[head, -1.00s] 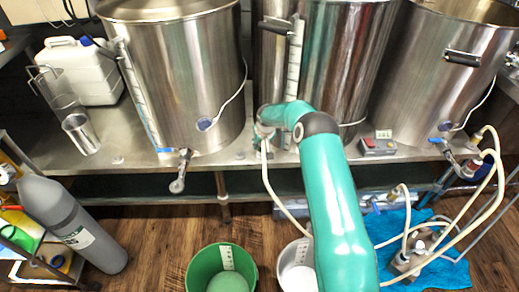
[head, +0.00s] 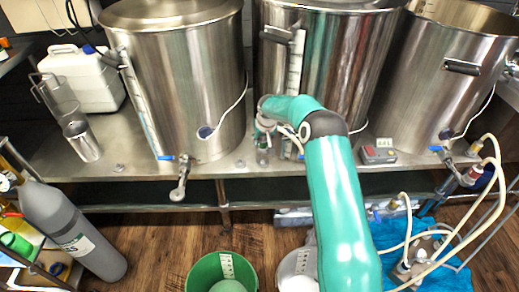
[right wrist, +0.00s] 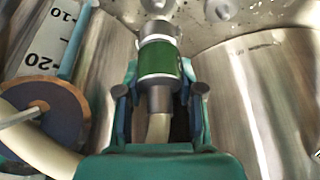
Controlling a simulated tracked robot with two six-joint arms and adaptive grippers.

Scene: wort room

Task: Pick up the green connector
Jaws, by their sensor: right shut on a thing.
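The green connector (right wrist: 160,64) is a silver fitting with a green band, in the upper middle of the right wrist view. A pale hose (right wrist: 158,128) runs from its near end. My right gripper (right wrist: 161,92) is shut on the connector, with a finger on each side. In the head view, my right gripper (head: 265,126) is in front of the middle kettle, just above the steel bench edge. The connector is small there and partly hidden by the gripper. My left gripper is not in view.
Steel kettles (head: 180,90) with taps stand on the bench (head: 120,175). A small red-buttoned box (head: 378,153) sits right of my arm. A green bucket (head: 203,270), a grey cylinder (head: 70,228) and a pump on a blue cloth (head: 455,278) are on the floor.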

